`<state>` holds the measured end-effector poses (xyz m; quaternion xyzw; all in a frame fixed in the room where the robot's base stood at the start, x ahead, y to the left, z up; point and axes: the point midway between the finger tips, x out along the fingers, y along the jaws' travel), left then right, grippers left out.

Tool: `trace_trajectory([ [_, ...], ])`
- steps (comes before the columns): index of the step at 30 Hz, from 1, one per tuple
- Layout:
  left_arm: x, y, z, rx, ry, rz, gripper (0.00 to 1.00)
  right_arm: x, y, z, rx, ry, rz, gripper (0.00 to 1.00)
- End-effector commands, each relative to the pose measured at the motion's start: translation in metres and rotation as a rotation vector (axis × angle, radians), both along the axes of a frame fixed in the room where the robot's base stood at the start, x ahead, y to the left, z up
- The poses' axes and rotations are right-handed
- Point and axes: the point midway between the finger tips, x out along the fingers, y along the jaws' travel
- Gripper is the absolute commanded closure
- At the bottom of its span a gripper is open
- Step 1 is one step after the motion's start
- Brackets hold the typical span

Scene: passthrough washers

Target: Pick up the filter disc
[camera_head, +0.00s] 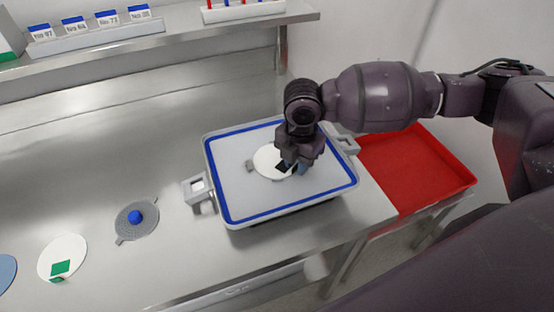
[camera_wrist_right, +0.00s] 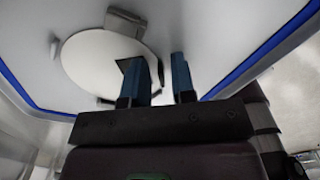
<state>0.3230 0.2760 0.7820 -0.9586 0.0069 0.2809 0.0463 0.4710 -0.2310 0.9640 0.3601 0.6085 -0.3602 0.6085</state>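A white round disc (camera_head: 266,158), which I take to be the filter disc, lies in a blue-rimmed tray (camera_head: 232,203). A dark square patch shows on it, and small grey blocks stand at its edge. My right gripper (camera_head: 294,166) points down over the disc's right side and hides part of it. In the right wrist view, the disc (camera_wrist_right: 88,62) lies beyond the gripper's blue fingers (camera_wrist_right: 167,78). The fingers are apart with nothing visible between them. The left finger overlaps the dark patch; contact cannot be told. My left gripper is not in view.
A red tray (camera_head: 415,165) stands right of the blue-rimmed tray. On the counter's left lie a grey disc with a blue knob (camera_head: 136,217), a white disc with a green square (camera_head: 52,250) and a blue-grey disc (camera_head: 5,272). A shelf (camera_head: 190,30) runs along the back.

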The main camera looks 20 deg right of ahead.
Motion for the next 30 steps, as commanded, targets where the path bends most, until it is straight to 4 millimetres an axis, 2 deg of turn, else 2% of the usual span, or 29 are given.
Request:
trace_trajectory([
  [1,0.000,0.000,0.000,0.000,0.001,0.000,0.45,0.000,0.000,0.000,0.000,0.000,0.000,0.84],
  [4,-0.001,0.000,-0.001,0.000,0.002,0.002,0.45,0.000,0.000,0.000,0.000,0.000,0.000,0.99],
  [20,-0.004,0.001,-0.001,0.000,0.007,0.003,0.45,0.001,0.000,0.005,0.000,-0.002,0.000,1.00],
  [26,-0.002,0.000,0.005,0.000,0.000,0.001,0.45,0.001,0.000,0.035,0.000,-0.006,0.001,1.00],
  [30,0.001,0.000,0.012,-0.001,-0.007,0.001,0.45,0.001,0.000,0.070,0.000,-0.007,0.000,1.00],
])
